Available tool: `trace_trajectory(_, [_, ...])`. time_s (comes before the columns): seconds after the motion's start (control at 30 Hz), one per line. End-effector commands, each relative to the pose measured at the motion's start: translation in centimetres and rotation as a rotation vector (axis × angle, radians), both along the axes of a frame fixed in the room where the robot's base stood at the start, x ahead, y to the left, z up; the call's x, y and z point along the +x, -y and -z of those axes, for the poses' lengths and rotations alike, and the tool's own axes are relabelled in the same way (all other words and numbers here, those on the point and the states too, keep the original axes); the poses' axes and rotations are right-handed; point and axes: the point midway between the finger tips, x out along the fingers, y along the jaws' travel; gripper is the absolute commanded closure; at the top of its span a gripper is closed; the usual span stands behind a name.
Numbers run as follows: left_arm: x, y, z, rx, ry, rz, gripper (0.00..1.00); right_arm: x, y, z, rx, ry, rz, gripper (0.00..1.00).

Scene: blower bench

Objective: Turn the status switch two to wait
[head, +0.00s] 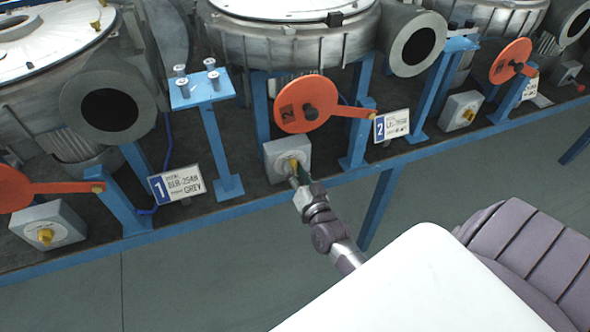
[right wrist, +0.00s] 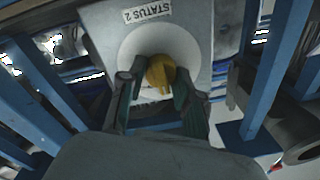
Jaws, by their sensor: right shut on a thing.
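The status switch two is a grey box (head: 278,157) with a yellow knob (head: 292,165), under the middle blower. In the right wrist view the box carries a "STATUS 2" label (right wrist: 147,11), and its yellow knob (right wrist: 160,73) sits on a white round dial (right wrist: 190,45). My right gripper (head: 297,176) reaches the box from the front. In the right wrist view the right gripper (right wrist: 158,88) has its two fingers on either side of the yellow knob, shut on it. The dial's position words are not readable. My left gripper is not in view.
A red disc with a lever (head: 290,117) hangs just above the switch. Plate 2 (head: 391,125) stands to its right and plate 1 (head: 176,184) to its left. A blue post stand (head: 206,90) is at left. Another switch box (head: 461,110) sits further right. The floor in front is clear.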

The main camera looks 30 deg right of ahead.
Motion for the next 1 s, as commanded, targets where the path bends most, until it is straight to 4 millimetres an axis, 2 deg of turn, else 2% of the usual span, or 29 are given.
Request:
trace_trajectory(0.67, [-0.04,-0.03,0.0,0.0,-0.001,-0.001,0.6,0.0,0.05,-0.01,0.061,0.016,0.001,1.0])
trace_trajectory(0.7, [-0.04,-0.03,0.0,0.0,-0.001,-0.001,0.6,0.0,0.04,-0.01,0.06,0.015,0.001,0.6])
trace_trajectory(0.8, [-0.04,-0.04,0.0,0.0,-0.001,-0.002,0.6,0.0,0.04,0.0,0.06,0.015,0.001,0.43])
trace_trajectory(1.0, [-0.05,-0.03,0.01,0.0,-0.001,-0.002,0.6,0.0,0.03,0.01,0.06,0.015,0.001,0.41])
